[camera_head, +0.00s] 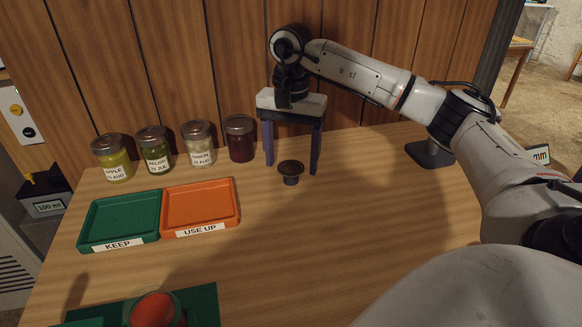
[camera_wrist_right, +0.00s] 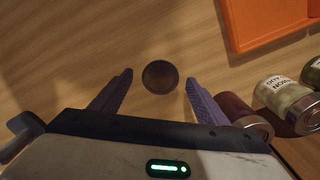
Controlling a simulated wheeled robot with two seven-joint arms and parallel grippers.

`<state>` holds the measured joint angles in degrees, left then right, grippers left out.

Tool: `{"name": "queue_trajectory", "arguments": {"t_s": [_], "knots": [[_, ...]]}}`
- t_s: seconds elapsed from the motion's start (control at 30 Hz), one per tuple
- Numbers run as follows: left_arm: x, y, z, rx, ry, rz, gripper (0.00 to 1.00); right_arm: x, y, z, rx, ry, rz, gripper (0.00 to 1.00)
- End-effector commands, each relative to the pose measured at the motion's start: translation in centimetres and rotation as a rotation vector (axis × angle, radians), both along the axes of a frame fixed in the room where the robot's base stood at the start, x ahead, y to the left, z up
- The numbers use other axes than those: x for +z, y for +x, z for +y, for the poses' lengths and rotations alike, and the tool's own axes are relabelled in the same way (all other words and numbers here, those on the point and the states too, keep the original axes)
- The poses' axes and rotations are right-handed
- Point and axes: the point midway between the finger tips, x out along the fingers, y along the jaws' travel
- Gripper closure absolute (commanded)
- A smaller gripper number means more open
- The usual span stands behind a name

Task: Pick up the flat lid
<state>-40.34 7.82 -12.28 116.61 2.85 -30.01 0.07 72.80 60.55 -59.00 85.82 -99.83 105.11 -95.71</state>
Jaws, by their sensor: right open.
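The flat lid (camera_head: 291,166) is a dark brown disc. In the right wrist view the lid (camera_wrist_right: 160,76) appears as a dark round disc between the fingertips. My right gripper (camera_head: 291,169) comes down from above with its two purple fingers spread wide. In the right wrist view the gripper (camera_wrist_right: 160,78) has one finger on each side of the lid, with a visible gap on both sides. Nothing is held. My left gripper is not in view.
A dark red jar (camera_head: 240,139) stands just left of the right gripper, beside several other labelled jars. An orange USE UP tray (camera_head: 236,217) and green KEEP tray (camera_head: 86,241) lie to the left. A red-topped thing (camera_head: 154,310) is on a green mat (camera_head: 203,302). The table's right side is clear.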

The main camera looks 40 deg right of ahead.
Motion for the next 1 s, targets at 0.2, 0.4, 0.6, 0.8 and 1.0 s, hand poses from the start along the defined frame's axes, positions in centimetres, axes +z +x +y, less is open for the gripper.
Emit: {"name": "queue_trajectory", "arguments": {"t_s": [0.2, 0.4, 0.6, 0.8, 1.0], "knots": [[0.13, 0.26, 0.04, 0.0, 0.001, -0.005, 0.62, -0.11, 0.01, -0.02, 0.0, 0.0, -0.001, 0.31], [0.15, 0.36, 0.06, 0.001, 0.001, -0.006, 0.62, -0.11, 0.0, -0.01, 0.0, 0.0, -0.001, 0.45], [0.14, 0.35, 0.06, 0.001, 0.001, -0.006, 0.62, -0.11, 0.0, -0.01, 0.0, 0.0, -0.001, 0.75], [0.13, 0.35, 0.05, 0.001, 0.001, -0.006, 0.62, -0.1, 0.01, 0.0, 0.0, 0.0, -0.001, 0.75], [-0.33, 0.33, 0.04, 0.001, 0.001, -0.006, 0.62, 0.39, 0.09, 0.01, 0.0, 0.001, -0.004, 0.75]]}}
